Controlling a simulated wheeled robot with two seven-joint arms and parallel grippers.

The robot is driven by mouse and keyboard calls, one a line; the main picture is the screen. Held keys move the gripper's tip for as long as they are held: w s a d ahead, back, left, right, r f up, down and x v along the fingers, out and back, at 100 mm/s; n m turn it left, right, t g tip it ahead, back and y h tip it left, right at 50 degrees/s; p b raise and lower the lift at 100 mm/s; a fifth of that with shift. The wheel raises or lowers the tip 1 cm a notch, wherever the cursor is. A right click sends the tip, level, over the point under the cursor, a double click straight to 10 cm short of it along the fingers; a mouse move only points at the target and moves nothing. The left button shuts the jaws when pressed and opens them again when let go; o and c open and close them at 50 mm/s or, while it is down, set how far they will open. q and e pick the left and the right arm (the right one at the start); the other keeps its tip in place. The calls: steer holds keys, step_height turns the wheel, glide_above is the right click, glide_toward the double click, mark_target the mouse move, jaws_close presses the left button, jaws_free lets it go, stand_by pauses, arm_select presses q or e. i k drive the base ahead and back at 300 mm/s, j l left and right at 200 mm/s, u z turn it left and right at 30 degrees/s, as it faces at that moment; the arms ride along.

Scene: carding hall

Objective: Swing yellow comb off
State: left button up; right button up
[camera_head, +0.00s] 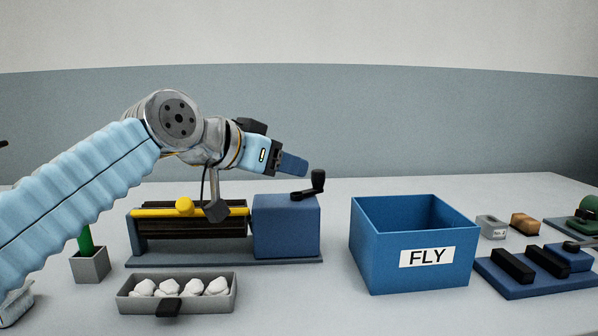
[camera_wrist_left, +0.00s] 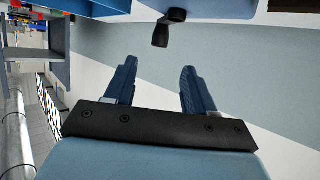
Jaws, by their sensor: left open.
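The yellow comb (camera_head: 160,213) is a yellow bar with a round knob, lying along the top front of a dark ribbed roller unit in the head view. A part hanging from my left wrist covers some of its right portion. The unit's blue housing (camera_head: 284,228) with a black crank (camera_head: 315,184) stands to the right; the crank also shows in the left wrist view (camera_wrist_left: 167,28). My left gripper (camera_head: 294,163) is above the housing, right of the comb and apart from it. Its fingers (camera_wrist_left: 158,82) are spread with nothing between them. My right gripper is out of view.
A grey tray of white tufts (camera_head: 178,307) lies in front of the unit. A grey holder with a green rod (camera_head: 90,265) stands left. A blue FLY bin (camera_head: 370,260) and a blue base with black bars (camera_head: 535,288) are right. Bare table separates unit and bin.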

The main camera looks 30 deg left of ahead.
mark_target(184, 207)
steer(key=k, duration=1.5)
